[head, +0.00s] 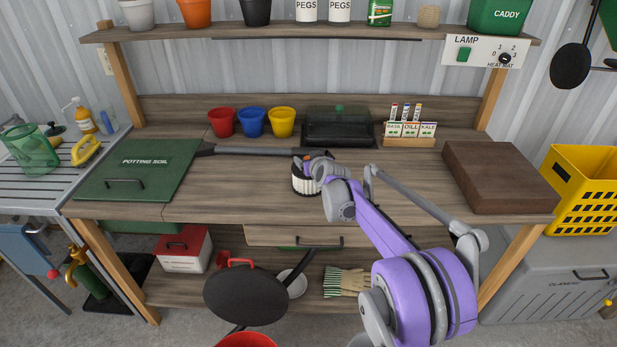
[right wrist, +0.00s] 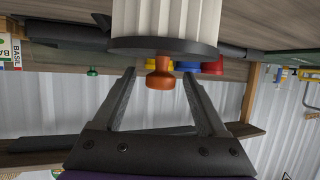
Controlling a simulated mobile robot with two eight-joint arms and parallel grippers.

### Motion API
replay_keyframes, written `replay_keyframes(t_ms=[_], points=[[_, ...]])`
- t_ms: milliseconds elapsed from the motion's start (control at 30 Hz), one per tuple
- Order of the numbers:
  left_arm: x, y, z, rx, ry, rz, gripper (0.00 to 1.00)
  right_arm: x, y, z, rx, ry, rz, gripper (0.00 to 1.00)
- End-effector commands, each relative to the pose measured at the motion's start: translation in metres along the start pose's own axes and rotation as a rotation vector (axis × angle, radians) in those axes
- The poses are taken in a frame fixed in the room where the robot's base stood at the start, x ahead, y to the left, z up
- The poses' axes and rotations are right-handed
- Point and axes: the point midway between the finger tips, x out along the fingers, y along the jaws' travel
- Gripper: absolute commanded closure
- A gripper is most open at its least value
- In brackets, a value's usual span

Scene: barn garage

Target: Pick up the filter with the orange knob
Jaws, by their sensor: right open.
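The filter (head: 306,184) stands upright on the workbench, with white pleated sides and dark end caps. Its orange knob (right wrist: 160,76) points toward my right gripper in the right wrist view, which shows the scene upside down. My right gripper (head: 313,160) is above the filter and partly covers its top in the head view. In the right wrist view the right gripper (right wrist: 160,80) is open, with one finger on either side of the knob and visible gaps between. My left gripper is not in view.
Red, blue and yellow pots (head: 253,122) and a dark tray with a clear lid (head: 338,128) stand behind the filter. A seed rack (head: 409,133) and brown block (head: 498,176) are to the right. A green potting soil lid (head: 140,170) lies left. A grey-handled tool (head: 255,151) lies behind.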

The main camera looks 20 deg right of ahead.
Motion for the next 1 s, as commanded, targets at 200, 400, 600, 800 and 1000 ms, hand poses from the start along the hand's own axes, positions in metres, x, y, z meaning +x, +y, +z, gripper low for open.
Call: replay_keyframes(t_ms=[200, 400, 600, 800, 1000], points=[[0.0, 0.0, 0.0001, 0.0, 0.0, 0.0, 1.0, -0.0003, -0.0001, 0.0, 0.0, 0.0, 0.0, 0.34], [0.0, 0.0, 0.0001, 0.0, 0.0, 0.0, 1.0, -0.0004, -0.0001, 0.0001, 0.0, 0.0, 0.0, 0.7], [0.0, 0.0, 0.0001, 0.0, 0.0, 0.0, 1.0, -0.0005, 0.0, 0.0001, 0.0, 0.0, 0.0, 1.0], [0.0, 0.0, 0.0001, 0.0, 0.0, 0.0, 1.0, -0.0005, 0.0, 0.0, 0.0, 0.0, 0.0, 1.0], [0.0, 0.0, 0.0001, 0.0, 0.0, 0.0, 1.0, -0.0005, 0.0, 0.0, 0.0, 0.0, 0.0, 1.0]])
